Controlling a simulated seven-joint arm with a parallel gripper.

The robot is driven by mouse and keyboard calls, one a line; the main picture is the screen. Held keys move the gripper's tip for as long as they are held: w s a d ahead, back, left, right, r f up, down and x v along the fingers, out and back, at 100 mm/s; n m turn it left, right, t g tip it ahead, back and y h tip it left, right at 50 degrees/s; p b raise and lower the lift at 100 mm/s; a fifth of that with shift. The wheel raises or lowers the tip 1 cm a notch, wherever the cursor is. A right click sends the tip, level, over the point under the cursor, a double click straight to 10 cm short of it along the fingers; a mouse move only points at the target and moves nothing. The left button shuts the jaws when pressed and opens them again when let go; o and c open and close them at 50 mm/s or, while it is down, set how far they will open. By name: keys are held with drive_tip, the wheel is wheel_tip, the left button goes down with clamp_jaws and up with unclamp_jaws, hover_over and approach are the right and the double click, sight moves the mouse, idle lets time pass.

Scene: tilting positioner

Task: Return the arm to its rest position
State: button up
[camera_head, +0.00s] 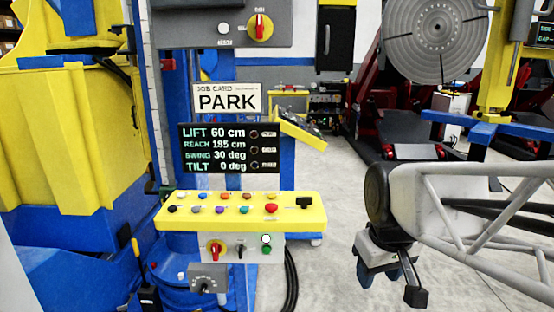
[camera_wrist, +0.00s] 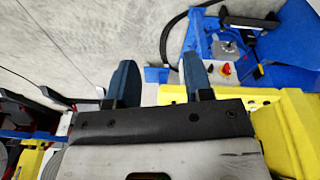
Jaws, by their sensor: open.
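My gripper (camera_head: 392,278) hangs at the lower right of the head view, to the right of the yellow control panel and apart from it. Its two blue fingers point down and hold nothing. In the wrist view my gripper (camera_wrist: 160,80) shows both blue fingers spread apart, with bare floor and part of the blue and yellow equipment beyond. My own pale arm comes in from the right edge in the head view.
The yellow button panel (camera_head: 240,211) stands at centre, below a display (camera_head: 229,148) and a PARK sign (camera_head: 226,98). Black cables (camera_head: 290,280) hang beside it. A large grey disc (camera_head: 433,38) stands at the back right. Grey floor (camera_head: 335,220) lies open between panel and gripper.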

drive_tip(key=s+f+m, duration=0.2)
drive_tip(key=s+f, duration=0.2)
drive_tip(key=s, duration=0.4)
drive_tip(key=shift+s+d+m, duration=0.2)
drive_tip(key=shift+d+m, duration=0.1)
drive_tip(key=shift+m, duration=0.1)
